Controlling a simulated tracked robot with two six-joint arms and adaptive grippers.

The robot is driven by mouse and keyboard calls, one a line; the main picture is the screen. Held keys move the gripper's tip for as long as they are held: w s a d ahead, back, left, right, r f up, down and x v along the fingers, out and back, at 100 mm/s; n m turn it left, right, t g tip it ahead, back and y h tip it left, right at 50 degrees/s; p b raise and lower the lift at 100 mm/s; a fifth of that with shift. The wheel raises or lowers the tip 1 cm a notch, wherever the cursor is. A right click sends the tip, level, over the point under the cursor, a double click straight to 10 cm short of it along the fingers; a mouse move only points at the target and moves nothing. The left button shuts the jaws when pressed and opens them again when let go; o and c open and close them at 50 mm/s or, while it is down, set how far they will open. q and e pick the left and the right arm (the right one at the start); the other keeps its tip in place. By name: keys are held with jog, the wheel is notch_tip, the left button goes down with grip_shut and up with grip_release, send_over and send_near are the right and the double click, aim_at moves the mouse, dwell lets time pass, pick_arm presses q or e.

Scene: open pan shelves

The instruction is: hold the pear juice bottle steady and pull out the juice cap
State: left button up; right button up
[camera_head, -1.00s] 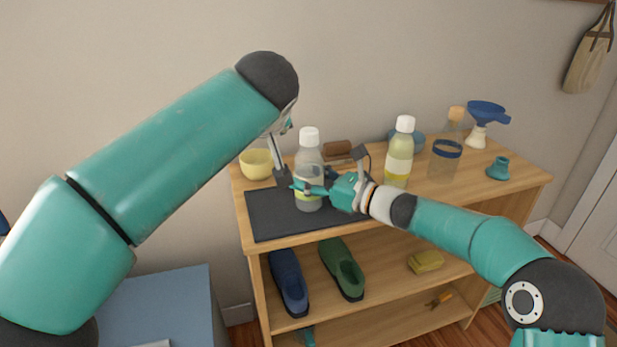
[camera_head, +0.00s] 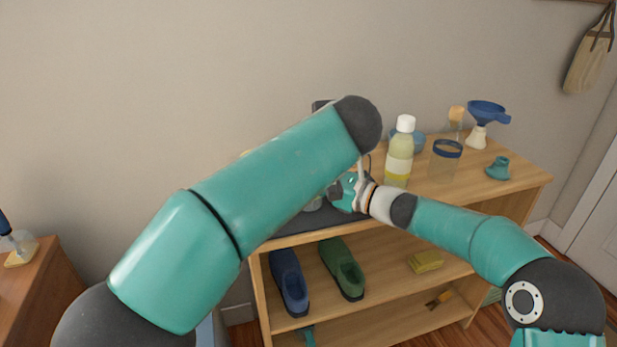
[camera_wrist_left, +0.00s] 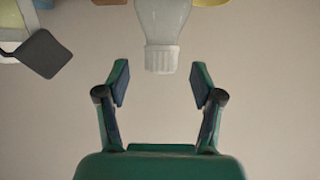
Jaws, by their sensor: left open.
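The pale pear juice bottle (camera_wrist_left: 162,20) enters the left wrist view from the top edge, with its ribbed white juice cap (camera_wrist_left: 161,58) pointing down in that picture. My left gripper (camera_wrist_left: 160,72) is open, its fingertips on either side of the cap's end with clear gaps.
A yellow-green bottle with a white cap (camera_head: 399,160) stands on the shelf top (camera_head: 415,200) right of my right gripper. Behind and right are a blue-rimmed jar (camera_head: 445,165), a blue funnel (camera_head: 487,112) and a teal piece (camera_head: 498,168). Shoes (camera_head: 342,268) sit on the shelf below.

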pick_arm(q)
jog(key=shift+x, duration=1.55)
grip_shut()
